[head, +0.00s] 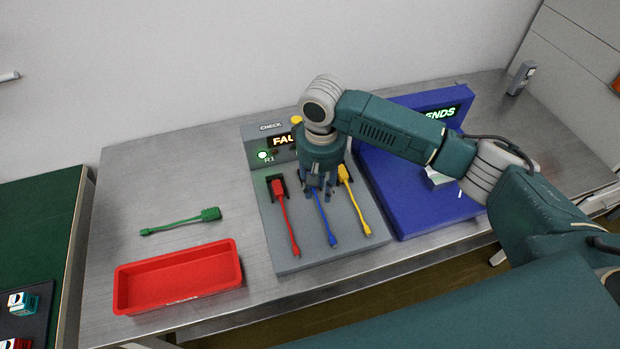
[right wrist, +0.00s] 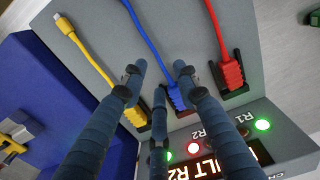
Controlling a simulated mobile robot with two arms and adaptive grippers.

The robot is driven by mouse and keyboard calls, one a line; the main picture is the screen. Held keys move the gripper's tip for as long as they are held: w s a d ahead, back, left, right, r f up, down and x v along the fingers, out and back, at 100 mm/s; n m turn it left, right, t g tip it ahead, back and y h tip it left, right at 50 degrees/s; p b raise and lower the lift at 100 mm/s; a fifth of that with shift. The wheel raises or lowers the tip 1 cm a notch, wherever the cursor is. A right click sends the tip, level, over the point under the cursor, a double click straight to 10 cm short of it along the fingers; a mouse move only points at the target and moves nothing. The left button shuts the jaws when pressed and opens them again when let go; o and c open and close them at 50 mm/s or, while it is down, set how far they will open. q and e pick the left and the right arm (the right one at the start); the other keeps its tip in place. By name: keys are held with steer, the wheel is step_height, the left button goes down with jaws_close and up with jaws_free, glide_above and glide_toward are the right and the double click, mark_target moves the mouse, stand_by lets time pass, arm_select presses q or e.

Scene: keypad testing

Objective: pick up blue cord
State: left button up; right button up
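The blue cord (head: 325,218) lies on the grey test panel (head: 345,258), between the red cord (head: 285,218) and the yellow cord (head: 354,202). My right gripper (head: 317,188) is above the blue cord's connector end, pointing down, and partly hides it in the head view. In the right wrist view the blue cord (right wrist: 147,35) runs down to its connector, which sits among the spread fingers of my right gripper (right wrist: 159,82). The fingers look open, with no clear grip on the connector. My left gripper is not in view.
A green cord (head: 182,221) and an empty red tray (head: 178,280) are on the metal table (head: 120,200) at left. A blue panel unit (head: 400,200) stands right of the grey panel. The red connector (right wrist: 231,74) and yellow connector (right wrist: 135,115) flank the fingers closely.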

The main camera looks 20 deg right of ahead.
mark_target(319, 202)
step_height(319, 202, down, 2)
steer(key=shift+f+p, duration=0.25)
steer(key=shift+p, duration=0.05)
steer(key=shift+d+f, duration=0.1)
steer(key=shift+f, duration=0.45)
jaws_close()
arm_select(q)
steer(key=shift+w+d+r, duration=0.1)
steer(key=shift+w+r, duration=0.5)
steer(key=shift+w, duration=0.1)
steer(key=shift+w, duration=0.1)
